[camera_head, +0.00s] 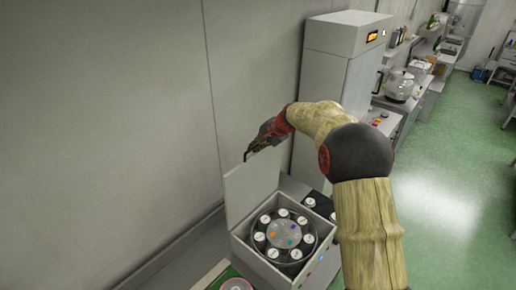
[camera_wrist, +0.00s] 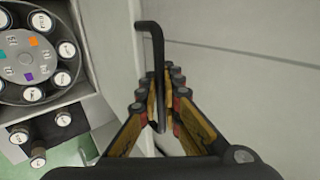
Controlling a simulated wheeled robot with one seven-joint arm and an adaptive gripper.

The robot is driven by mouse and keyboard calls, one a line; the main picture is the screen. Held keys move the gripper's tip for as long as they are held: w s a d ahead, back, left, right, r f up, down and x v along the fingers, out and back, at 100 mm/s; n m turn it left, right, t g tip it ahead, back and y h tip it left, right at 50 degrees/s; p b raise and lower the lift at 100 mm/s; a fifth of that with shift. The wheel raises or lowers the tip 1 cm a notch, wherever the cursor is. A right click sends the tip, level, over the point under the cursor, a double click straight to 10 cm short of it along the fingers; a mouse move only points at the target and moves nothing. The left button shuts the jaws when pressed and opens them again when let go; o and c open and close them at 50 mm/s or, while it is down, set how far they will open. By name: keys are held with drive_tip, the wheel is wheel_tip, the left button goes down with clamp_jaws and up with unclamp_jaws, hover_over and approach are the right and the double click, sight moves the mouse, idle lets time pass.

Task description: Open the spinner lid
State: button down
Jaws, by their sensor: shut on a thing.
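The spinner (camera_head: 262,264) is a pale box with a round rotor (camera_head: 283,234) holding several white-capped bottles. Its lid (camera_head: 250,188) stands raised, close to upright, at the back left side of the box, so the rotor is exposed. My gripper (camera_head: 256,147) is at the lid's top edge. In the wrist view my gripper (camera_wrist: 160,88) is shut on the lid's black bent handle (camera_wrist: 156,48), which runs between the fingers. The rotor (camera_wrist: 25,58) also shows there at upper left, uncovered. The fingertips are small and partly hidden in the head view.
A plain wall (camera_head: 110,120) stands close behind the lid. A tall grey cabinet (camera_head: 335,70) is behind the spinner. A dark rack with bottles (camera_head: 318,202) sits beside it. A green thing with a pink disc (camera_head: 235,284) lies in front. Green floor is open at right.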

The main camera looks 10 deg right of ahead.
drive_tip(key=shift+r, duration=0.15)
drive_tip(key=c, duration=2)
unclamp_jaws()
drive_tip(key=shift+s+d, duration=0.1)
drive_tip(key=v, duration=1.1)
drive_tip(key=shift+s+d+r, duration=0.1)
drive_tip(key=shift+s+r, duration=0.05)
drive_tip(key=shift+r, duration=0.15)
